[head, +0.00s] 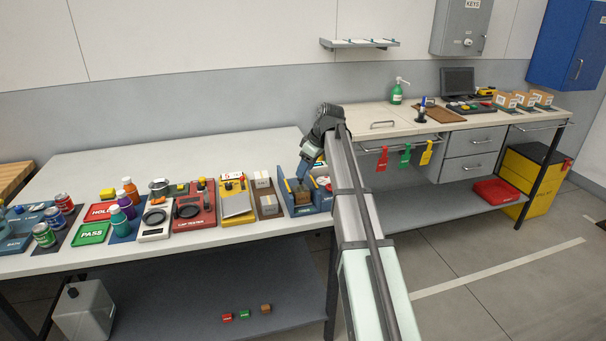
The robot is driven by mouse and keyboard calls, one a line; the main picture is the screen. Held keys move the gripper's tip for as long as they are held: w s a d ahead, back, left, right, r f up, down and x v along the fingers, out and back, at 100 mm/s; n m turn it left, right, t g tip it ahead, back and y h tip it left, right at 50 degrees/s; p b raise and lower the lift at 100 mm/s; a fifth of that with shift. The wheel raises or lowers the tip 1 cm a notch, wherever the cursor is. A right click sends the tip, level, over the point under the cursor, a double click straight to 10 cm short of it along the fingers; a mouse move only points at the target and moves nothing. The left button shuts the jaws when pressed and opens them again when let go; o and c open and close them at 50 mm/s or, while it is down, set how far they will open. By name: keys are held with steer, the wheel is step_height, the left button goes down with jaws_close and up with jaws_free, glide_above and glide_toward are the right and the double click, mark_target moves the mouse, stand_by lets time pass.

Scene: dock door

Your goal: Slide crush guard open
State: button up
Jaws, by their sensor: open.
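I cannot pick out the crush guard with certainty. A yellow station (226,188) with a flat grey plate (236,205) stands on the left bench, and it may be the one that carries the guard; its details are too small to tell. My gripper (303,178) points down over a blue open-topped bin (300,210) at the bench's right end. It is open, and the fingertips are small and partly lost against the bin. A brown block (303,196) is in the bin near them; I cannot tell whether they touch it.
A red cap tester (194,207) and a brown tray (268,207) with pale boxes flank the yellow station. Scales, bottles, cans and PASS (91,233) and HOLD signs fill the left. The back of the bench is clear. My arm hides part of the gap before the right bench (420,125).

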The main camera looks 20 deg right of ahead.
mark_target(301, 181)
steer(key=shift+x, duration=1.65)
jaws_close()
